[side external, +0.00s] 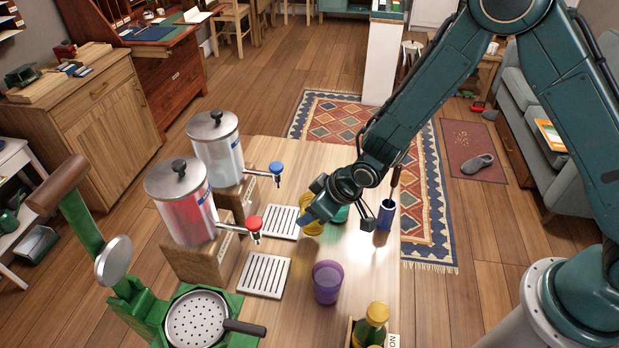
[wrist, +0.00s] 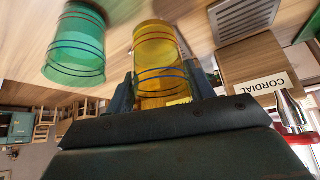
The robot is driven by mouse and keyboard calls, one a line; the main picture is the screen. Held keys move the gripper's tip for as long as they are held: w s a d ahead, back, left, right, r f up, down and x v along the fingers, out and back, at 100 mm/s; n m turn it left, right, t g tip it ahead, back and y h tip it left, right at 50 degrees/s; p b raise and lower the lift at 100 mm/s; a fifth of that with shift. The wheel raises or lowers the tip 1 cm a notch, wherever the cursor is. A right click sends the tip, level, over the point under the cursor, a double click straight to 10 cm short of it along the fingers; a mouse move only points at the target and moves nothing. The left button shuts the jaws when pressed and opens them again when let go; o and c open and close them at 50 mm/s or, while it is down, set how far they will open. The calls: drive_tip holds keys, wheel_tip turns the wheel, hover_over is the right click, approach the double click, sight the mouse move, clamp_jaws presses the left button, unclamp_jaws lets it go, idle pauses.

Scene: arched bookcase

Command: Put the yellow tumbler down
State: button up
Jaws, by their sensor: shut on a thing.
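The yellow tumbler (side external: 313,228) is partly hidden behind my gripper (side external: 318,208) in the side view. In the wrist view, the yellow tumbler (wrist: 158,50), with red and blue bands, stands between the two fingers of my gripper (wrist: 160,88), which is shut on it. It is close to the wooden table (side external: 350,257); I cannot tell whether its base touches the top. The green tumbler (wrist: 75,45) is beside it, apart, and shows partly behind my gripper in the side view (side external: 341,214).
Two slatted drip trays (side external: 286,222) (side external: 265,276) lie left of my gripper, below the clear dispenser (side external: 215,148) and the red dispenser (side external: 183,200). A purple tumbler (side external: 327,283) stands nearer the camera. A bottle crate (side external: 353,335) is at the front.

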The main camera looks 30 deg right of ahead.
drive_tip(key=shift+f, duration=1.85)
drive_tip(key=shift+f, duration=0.1)
drive_tip(key=o, duration=1.1)
drive_tip(key=shift+c, duration=0.2)
drive_tip(key=shift+s+d+r, duration=0.1)
drive_tip(key=shift+s+r, duration=0.1)
drive_tip(key=shift+r, duration=0.3)
drive_tip(key=v, duration=1.1)
drive_tip(key=shift+s, duration=0.1)
drive_tip(key=shift+d+r, duration=0.1)
